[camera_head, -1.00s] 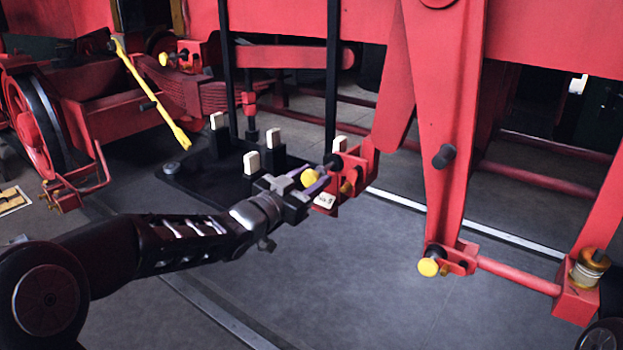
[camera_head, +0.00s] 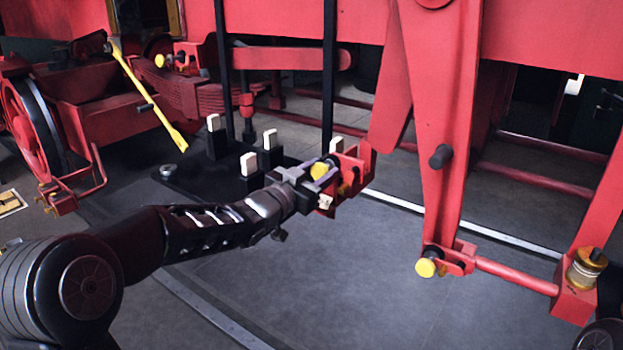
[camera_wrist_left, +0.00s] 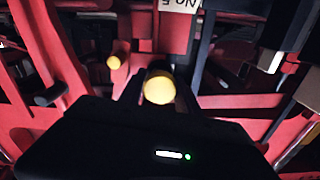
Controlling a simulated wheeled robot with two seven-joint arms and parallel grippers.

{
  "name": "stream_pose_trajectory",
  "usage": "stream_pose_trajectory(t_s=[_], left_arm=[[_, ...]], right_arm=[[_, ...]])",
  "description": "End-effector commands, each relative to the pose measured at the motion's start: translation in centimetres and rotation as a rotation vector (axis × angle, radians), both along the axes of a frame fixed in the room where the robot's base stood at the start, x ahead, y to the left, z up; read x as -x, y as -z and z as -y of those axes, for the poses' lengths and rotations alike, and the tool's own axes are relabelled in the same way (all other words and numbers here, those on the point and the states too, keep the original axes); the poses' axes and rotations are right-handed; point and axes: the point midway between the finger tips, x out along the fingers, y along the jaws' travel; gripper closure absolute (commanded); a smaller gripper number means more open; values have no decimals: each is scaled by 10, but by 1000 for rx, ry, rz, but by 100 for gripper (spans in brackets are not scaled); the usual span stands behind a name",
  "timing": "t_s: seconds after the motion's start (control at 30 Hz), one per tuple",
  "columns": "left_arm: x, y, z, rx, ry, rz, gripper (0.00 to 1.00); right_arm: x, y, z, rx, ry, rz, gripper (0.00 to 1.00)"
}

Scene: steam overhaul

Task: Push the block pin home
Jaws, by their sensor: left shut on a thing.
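The block pin's yellow head (camera_head: 319,171) sits close against the red bracket (camera_head: 352,166) in the head view. Little of its dark shaft shows between head and bracket. My left gripper (camera_head: 312,178) reaches in from the left and is shut on the pin at the yellow head. In the left wrist view the yellow head (camera_wrist_left: 159,90) shows end-on in the middle, above the dark gripper body. How deep the pin's far end sits is hidden. My right gripper is not in view.
A white tag (camera_head: 325,201) hangs at the bracket. Black blocks with white tops (camera_head: 249,163) stand behind my left gripper. A red hanging lever (camera_head: 445,130) with another yellow-headed pin (camera_head: 426,267) is to the right. The grey floor (camera_head: 350,290) in front is clear.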

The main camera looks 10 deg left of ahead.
Motion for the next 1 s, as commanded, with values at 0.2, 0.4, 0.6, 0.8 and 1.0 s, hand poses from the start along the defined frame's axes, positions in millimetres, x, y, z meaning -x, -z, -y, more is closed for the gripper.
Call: stream_pose_trajectory(t_s=[0.2, 0.4, 0.6, 0.8, 1.0], left_arm=[[-3, -1, 1, 2, -2, 0, 100], [-3, -1, 1, 3, -2, 1, 50], [-3, -1, 1, 2, -1, 0, 39], [-2, 0, 1, 1, -1, 0, 39], [11, 0, -6, 1, -3, 0, 39]], right_arm=[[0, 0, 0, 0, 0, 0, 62], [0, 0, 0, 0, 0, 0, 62], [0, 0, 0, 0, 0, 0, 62], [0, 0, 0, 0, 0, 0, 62], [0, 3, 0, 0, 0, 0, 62]])
